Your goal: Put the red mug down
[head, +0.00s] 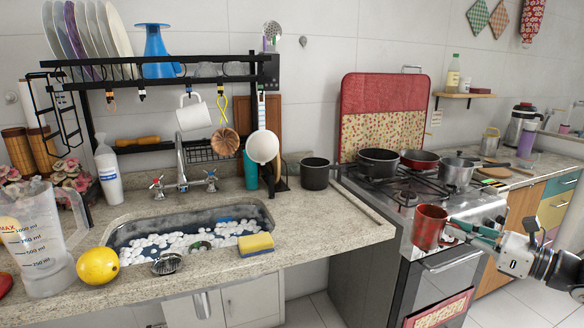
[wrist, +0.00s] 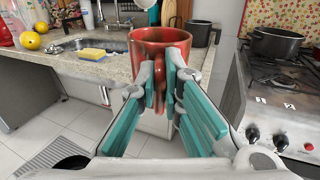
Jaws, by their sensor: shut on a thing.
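The red mug (head: 430,227) is held upright in the air in front of the stove. My gripper (head: 462,232) comes from the right and is shut on the mug. In the wrist view the mug (wrist: 160,55) sits between the teal-padded fingers of my gripper (wrist: 163,88), with its handle toward me between the fingertips. The mug's inside bottom is hidden.
The stone counter (head: 335,235) with a sink (head: 190,232) is at the left, with clear room at its right end. A yellow sponge (head: 256,244), a lemon (head: 98,266) and a dark pot (head: 315,173) stand on it. The stove (head: 415,215) holds several pans.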

